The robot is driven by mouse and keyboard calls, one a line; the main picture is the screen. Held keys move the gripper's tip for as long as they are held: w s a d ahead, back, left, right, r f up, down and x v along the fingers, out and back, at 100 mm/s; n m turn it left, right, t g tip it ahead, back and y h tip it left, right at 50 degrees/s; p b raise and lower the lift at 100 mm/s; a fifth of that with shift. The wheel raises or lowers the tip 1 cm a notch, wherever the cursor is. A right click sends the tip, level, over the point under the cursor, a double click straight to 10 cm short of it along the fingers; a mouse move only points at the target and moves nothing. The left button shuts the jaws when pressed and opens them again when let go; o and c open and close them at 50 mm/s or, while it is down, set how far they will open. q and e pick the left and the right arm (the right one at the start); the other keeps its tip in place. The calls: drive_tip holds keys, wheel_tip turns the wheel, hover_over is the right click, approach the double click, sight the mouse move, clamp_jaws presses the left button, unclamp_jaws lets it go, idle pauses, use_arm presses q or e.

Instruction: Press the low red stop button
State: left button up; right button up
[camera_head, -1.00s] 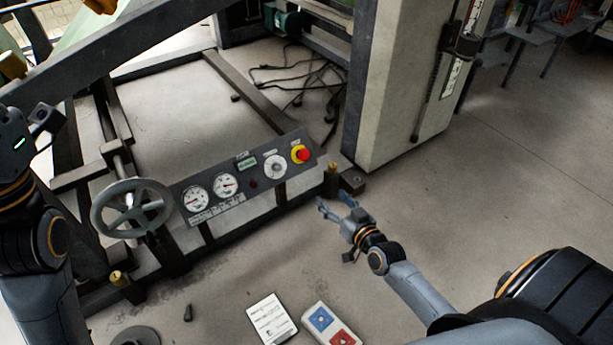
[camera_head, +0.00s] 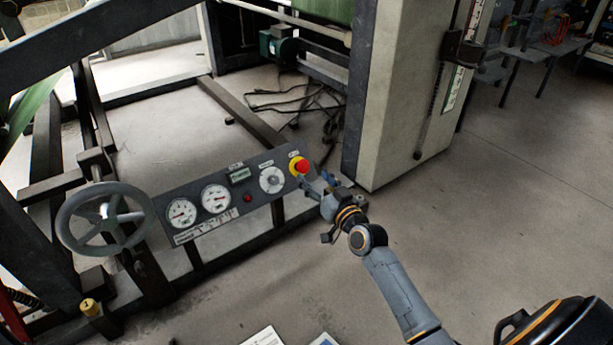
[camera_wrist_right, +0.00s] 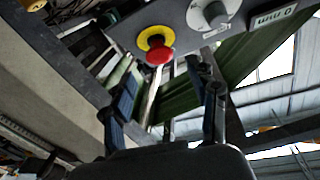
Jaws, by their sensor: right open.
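The red stop button (camera_head: 302,166) sits on a yellow base at the right end of a dark, low control panel (camera_head: 226,197). In the right wrist view the red button (camera_wrist_right: 159,54) is near the top, ahead of the fingers and left of a grey dial (camera_wrist_right: 209,15). My right gripper (camera_head: 318,181) is just below and right of the button in the head view. In the wrist view the right gripper (camera_wrist_right: 165,95) has its fingers spread with nothing between them. A gap seems to remain between fingers and button, but contact is hard to judge. My left gripper is not seen.
The panel also carries two gauges (camera_head: 215,198), a dial (camera_head: 271,179) and a small red lamp (camera_head: 248,198). A grey handwheel (camera_head: 104,217) stands left of it. A pale machine column (camera_head: 403,95) rises behind right. The floor at right is clear.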

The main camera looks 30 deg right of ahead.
sight(305, 167)
drive_tip(key=w+b, duration=0.1)
drive_tip(key=w, duration=0.3)
drive_tip(key=shift+f+b, duration=0.15)
drive_tip(key=shift+b, duration=0.15)
drive_tip(key=shift+w, duration=0.55)
clamp_jaws()
